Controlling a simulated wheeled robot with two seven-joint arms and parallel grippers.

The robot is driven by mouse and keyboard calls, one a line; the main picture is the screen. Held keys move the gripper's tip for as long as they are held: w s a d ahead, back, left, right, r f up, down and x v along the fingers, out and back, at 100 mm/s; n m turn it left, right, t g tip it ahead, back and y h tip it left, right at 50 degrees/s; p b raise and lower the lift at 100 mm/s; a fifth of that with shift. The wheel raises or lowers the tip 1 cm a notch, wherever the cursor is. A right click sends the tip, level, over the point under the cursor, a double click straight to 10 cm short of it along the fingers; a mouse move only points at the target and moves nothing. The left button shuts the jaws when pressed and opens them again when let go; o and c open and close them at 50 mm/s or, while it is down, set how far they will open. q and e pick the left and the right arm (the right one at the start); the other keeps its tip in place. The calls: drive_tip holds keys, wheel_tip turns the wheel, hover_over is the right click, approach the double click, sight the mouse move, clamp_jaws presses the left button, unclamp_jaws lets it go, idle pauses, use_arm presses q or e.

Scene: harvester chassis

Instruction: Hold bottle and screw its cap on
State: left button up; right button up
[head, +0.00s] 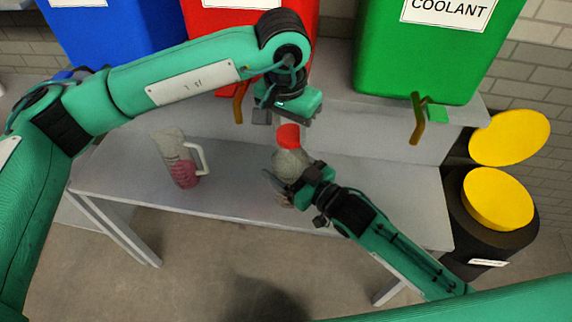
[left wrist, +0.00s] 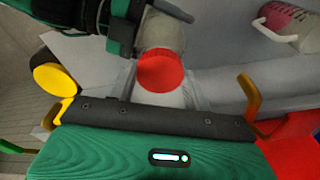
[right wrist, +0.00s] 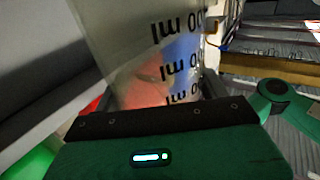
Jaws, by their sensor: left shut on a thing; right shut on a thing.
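The bottle (head: 290,163) is a greyish see-through one with a red cap (head: 288,137) at its top. It is above the bench, a little tilted. My right gripper (head: 297,186) is shut on the bottle's body from the lower right. The bottle (right wrist: 165,65) fills the right wrist view, with dark volume marks on it. My left gripper (head: 286,118) points down just above and around the cap. In the left wrist view the cap (left wrist: 161,70) lies between its fingers, in line with the bottle's top. The thread is hidden, so how tightly the cap sits cannot be told.
Blue, red and green (head: 420,55) containers with taps stand on the raised shelf behind. Dark drums with yellow lids (head: 497,199) stand at the right.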

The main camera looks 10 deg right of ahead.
sight(288, 133)
idle(0.8)
use_arm(q)
drive_tip(key=shift+f, duration=0.95)
drive_tip(key=shift+f, duration=0.5)
use_arm(e)
drive_tip(key=c, duration=0.5)
use_arm(q)
drive_tip(key=m, duration=0.6)
drive_tip(key=shift+a+m+g+h, duration=0.1)
drive_tip(key=shift+m+g+h, duration=0.2)
drive_tip(key=shift+m+g, duration=0.1)
drive_tip(key=o, duration=0.9)
